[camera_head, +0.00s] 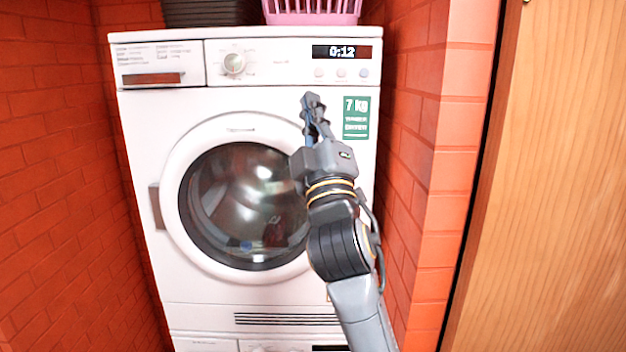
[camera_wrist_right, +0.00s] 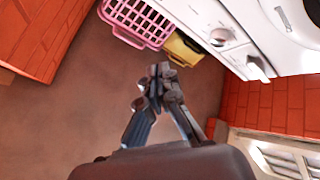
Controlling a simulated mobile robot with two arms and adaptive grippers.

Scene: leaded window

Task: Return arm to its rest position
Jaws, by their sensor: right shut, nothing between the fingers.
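My right arm reaches up from the bottom of the head view, in front of the right side of a white washing machine (camera_head: 260,295). My right gripper (camera_head: 313,101) is shut and empty, its fingertips pointing up just left of a green "7 KG" label (camera_head: 355,117). In the right wrist view the fingers (camera_wrist_right: 155,80) are closed together with nothing between them. The machine's round door (camera_head: 245,205) is shut, and its right edge is partly hidden behind my gripper and wrist. My left gripper is not in view.
A pink basket (camera_head: 312,10) and a dark container (camera_head: 207,12) stand on top of the machine. Red brick walls (camera_head: 60,170) close in on both sides. A wooden panel (camera_head: 550,180) is at the far right. The wrist view also shows a yellow container (camera_wrist_right: 183,48).

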